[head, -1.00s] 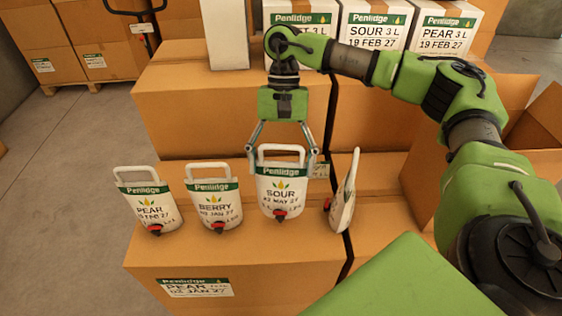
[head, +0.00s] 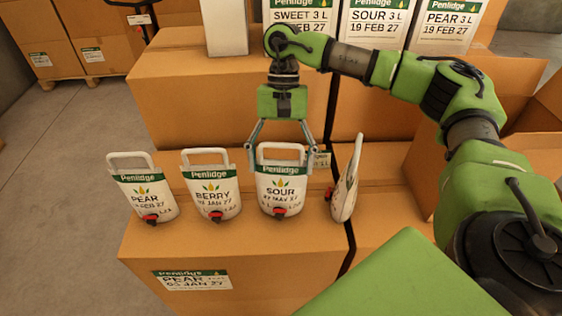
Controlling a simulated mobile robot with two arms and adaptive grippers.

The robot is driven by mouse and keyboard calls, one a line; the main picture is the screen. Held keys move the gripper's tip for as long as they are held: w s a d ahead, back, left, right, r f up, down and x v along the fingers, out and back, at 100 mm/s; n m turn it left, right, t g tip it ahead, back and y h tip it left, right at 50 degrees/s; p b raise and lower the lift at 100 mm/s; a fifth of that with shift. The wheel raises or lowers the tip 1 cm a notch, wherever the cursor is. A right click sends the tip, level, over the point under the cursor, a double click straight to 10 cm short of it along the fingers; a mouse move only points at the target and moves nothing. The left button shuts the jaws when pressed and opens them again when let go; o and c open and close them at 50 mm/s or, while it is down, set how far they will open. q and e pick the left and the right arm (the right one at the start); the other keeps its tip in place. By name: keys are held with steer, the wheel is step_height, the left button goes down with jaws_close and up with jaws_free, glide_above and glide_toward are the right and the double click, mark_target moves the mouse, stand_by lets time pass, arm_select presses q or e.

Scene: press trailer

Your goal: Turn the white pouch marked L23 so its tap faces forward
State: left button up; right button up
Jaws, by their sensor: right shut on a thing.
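Several white pouches with handles and red taps stand in a row on a cardboard box: PEAR (head: 143,190), BERRY (head: 212,187), SOUR (head: 282,184), and one edge-on pouch (head: 345,182) at the right end. The first three show their front labels and taps toward me. The edge-on pouch has its tap pointing left and its label turned out of sight. The small lot marks are too small to read, so I cannot tell which is L23. My right gripper (head: 283,165) is shut on the SOUR pouch, fingers at its two sides. My left gripper is not in view.
The front box (head: 240,262) bears the pouch row, with a gap to the box beside it. A larger box (head: 230,100) rises behind. White labelled cartons (head: 375,27) stand at the back. An open box (head: 535,135) is at right; bare floor (head: 60,200) at left.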

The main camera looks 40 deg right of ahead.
steer(key=shift+f+b, duration=0.35)
steer(key=shift+b, duration=0.1)
steer(key=o, duration=2.2)
steer(key=shift+c, duration=0.2)
steer(key=shift+f, duration=0.1)
steer(key=v, duration=1.2)
steer(key=shift+s+a, duration=0.1)
